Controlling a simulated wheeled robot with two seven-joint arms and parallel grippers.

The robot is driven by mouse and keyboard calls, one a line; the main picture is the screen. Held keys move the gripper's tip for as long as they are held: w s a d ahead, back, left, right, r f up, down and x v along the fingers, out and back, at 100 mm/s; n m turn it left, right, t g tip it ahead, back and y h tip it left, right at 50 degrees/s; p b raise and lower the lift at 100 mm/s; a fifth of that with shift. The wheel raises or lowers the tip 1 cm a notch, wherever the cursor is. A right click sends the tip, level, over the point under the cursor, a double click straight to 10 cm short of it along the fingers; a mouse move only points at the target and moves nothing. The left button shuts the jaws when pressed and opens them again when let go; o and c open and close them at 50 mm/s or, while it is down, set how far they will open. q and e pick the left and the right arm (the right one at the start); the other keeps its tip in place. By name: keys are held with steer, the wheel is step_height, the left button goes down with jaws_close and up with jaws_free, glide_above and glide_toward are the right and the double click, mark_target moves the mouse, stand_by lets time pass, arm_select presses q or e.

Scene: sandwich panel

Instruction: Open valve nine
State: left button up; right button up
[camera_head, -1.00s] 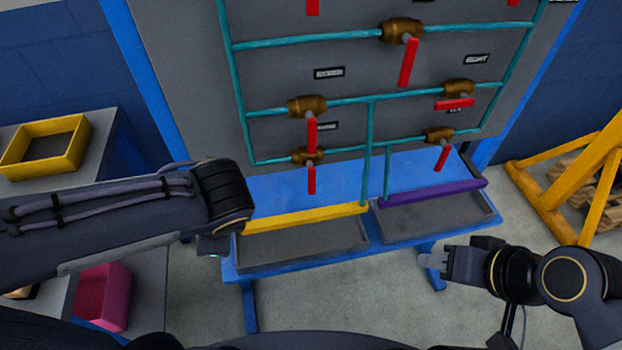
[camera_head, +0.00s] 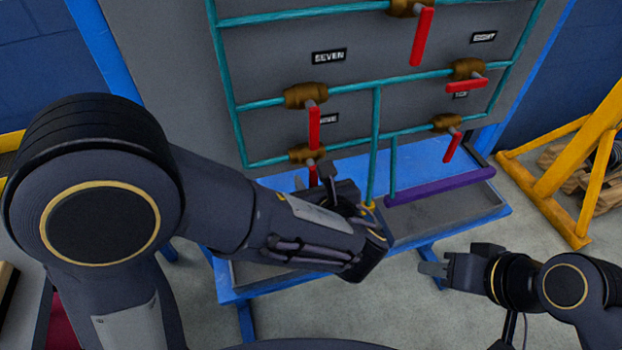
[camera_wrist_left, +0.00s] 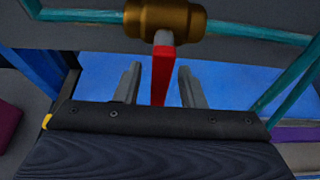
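Valve nine is the brass valve (camera_head: 305,153) at the lower left of the panel, below the NINE label (camera_head: 329,118). Its red handle (camera_head: 312,176) hangs down and is partly hidden behind my left gripper (camera_head: 320,178). In the left wrist view the brass valve body (camera_wrist_left: 165,18) is at the top and the red handle (camera_wrist_left: 161,75) points down between the two fingers of my left gripper (camera_wrist_left: 159,68). The fingers are open, with a gap on each side of the handle. My right gripper (camera_head: 432,268) is away from the panel at the lower right; its finger gap is unclear.
The valve under SEVEN (camera_head: 305,95) has its red handle (camera_head: 314,127) hanging just above valve nine. Teal pipes (camera_head: 376,145) run close by on the right. A blue bench (camera_head: 440,230) with a purple bar (camera_head: 440,186) stands below. A yellow frame (camera_head: 560,170) is at right.

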arm_select(q)
steer(key=shift+w+a+f, duration=0.2)
steer(key=shift+w+f, duration=0.05)
steer(key=shift+w, duration=0.35)
jaws_close()
